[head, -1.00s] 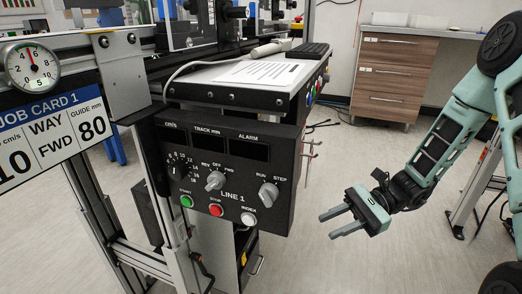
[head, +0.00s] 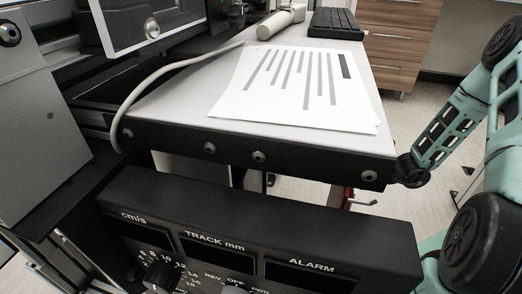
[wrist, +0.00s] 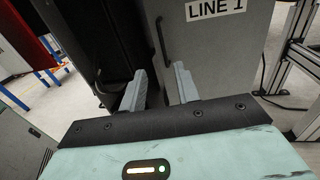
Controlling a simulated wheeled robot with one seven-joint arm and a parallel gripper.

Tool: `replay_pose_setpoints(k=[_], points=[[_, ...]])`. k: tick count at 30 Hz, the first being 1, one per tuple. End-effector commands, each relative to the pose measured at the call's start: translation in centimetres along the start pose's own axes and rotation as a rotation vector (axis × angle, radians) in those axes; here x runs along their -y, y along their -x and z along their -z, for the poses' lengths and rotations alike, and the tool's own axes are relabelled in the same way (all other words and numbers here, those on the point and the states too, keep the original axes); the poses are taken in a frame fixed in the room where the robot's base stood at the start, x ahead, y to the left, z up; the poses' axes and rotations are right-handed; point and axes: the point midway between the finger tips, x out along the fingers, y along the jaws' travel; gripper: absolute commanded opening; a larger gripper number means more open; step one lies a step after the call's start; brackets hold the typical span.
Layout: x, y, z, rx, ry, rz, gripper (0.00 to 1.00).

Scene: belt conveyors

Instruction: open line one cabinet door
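The grey line one cabinet door (wrist: 215,55) fills the upper middle of the wrist view and carries a "LINE 1" label (wrist: 213,9). A dark upright bar handle (wrist: 161,40) is near the door's left edge. My gripper (wrist: 159,70) is open, with its two grey fingers pointing at the door. The handle's lower end shows between the fingertips in the picture; I cannot tell whether they reach it. Nothing is held. In the head view the gripper and door are hidden behind the desk shelf and control panel.
The black control panel (head: 250,215) and the shelf with a paper sheet (head: 300,85) and keyboard (head: 335,23) stand close in front. A metal frame post (wrist: 285,45) stands right of the door. Wooden drawers (head: 395,40) are at the back.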

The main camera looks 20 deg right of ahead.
Motion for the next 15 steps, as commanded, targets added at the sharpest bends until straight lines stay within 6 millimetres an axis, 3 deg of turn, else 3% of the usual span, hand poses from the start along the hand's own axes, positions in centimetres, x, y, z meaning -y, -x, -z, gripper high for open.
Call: replay_pose_setpoints(k=[5,15], points=[[0.0,-1.2,0.1,0.001,-0.001,-0.001,0.32],[-0.1,-7.9,0.3,0.001,0.0,-0.005,0.32]])
